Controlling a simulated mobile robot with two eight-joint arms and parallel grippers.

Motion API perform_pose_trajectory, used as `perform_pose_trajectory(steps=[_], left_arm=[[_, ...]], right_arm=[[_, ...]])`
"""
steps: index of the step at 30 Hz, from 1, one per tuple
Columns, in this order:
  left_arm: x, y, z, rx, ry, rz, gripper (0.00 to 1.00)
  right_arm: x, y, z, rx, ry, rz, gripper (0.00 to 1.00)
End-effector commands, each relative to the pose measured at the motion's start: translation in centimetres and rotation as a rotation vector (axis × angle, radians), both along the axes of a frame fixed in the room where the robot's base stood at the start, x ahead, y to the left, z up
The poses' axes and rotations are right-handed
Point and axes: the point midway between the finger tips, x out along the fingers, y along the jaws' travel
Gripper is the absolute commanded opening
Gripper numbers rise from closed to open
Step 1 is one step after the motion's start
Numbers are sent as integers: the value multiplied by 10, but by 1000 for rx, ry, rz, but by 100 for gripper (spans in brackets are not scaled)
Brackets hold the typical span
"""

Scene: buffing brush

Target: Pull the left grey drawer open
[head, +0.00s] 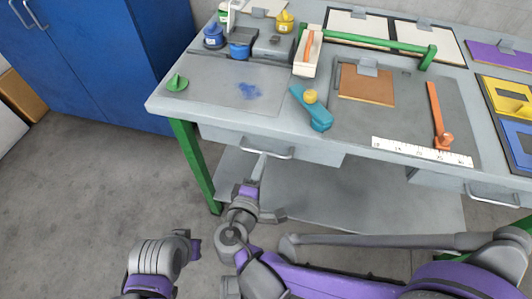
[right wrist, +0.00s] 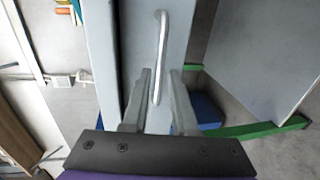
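The left grey drawer (head: 318,154) sits under the front edge of the workbench and looks shut. Its metal bar handle (head: 282,155) faces me. My right gripper (head: 262,160) is at the left part of this handle. In the right wrist view, the handle (right wrist: 161,45) runs lengthwise, and its near end reaches between the two fingertips of my right gripper (right wrist: 160,78). The fingers are apart, with visible gaps to the bar, so the gripper is open. Part of my left arm shows at the bottom left of the head view; its gripper does not show.
The grey workbench (head: 215,88) has green legs and a lower shelf (head: 350,195). A teal tool (head: 314,112), a ruler (head: 420,152) and an orange tool (head: 437,115) lie on top. Another drawer handle (head: 493,198) is at the right. A blue cabinet (head: 110,60) stands left; the floor before it is clear.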

Motion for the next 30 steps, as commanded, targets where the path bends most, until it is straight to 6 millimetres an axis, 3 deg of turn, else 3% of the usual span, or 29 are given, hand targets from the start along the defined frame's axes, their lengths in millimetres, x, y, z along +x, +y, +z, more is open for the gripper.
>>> perform_pose_trajectory(steps=[3,9,20,25,30], left_arm=[[1,0,-7,0,2,0,0],[1,0,-11,0,3,0,0],[1,0,-12,0,3,0,0],[1,0,-12,0,3,0,0],[1,0,-12,0,3,0,0]], right_arm=[[22,-7,-6,-1,1,-4,27],[44,-12,-10,0,1,-1,27],[49,-13,-11,1,1,0,27],[49,-13,-11,1,1,0,0],[49,-13,-11,1,1,0,0]])
